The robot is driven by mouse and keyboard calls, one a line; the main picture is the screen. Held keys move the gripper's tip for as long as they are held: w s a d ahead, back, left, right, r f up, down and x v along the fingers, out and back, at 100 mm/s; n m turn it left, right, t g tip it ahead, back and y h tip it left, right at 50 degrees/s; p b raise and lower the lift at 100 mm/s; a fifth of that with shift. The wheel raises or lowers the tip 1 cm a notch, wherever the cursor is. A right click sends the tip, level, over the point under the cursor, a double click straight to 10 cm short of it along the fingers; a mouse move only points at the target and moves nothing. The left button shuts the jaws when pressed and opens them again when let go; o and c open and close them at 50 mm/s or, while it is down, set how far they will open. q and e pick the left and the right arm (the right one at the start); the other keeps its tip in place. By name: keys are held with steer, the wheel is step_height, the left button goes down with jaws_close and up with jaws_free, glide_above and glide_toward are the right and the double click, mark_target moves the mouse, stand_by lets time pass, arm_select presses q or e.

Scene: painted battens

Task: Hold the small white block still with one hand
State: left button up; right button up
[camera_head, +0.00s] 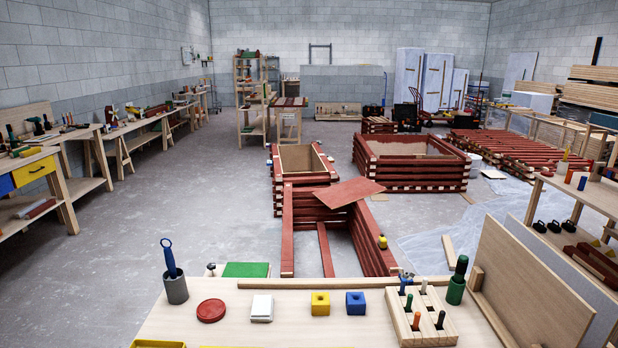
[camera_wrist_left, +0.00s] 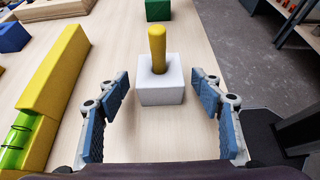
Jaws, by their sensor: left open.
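In the left wrist view a small white block (camera_wrist_left: 161,96) stands on a pale wooden bench top. A yellow peg (camera_wrist_left: 157,48) stands upright in its top. My left gripper (camera_wrist_left: 160,83) is open, with its blue-padded fingers at either side of the block and a gap on each side. The block sits near the far end of the fingers, and nothing is gripped. In the head view a white block-like item (camera_head: 262,308) lies on the near bench; I cannot tell whether it is the same block. Neither gripper shows in the head view.
In the left wrist view a long yellow bar (camera_wrist_left: 57,70) lies left of the gripper, and a green block (camera_wrist_left: 158,10) stands beyond the white block. The bench edge runs along the right. In the head view the near bench holds a pegged wooden block (camera_head: 420,318).

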arm_select(q)
steer(key=v, duration=1)
steer(key=shift+a+r, duration=0.2)
steer(key=shift+a, duration=0.15)
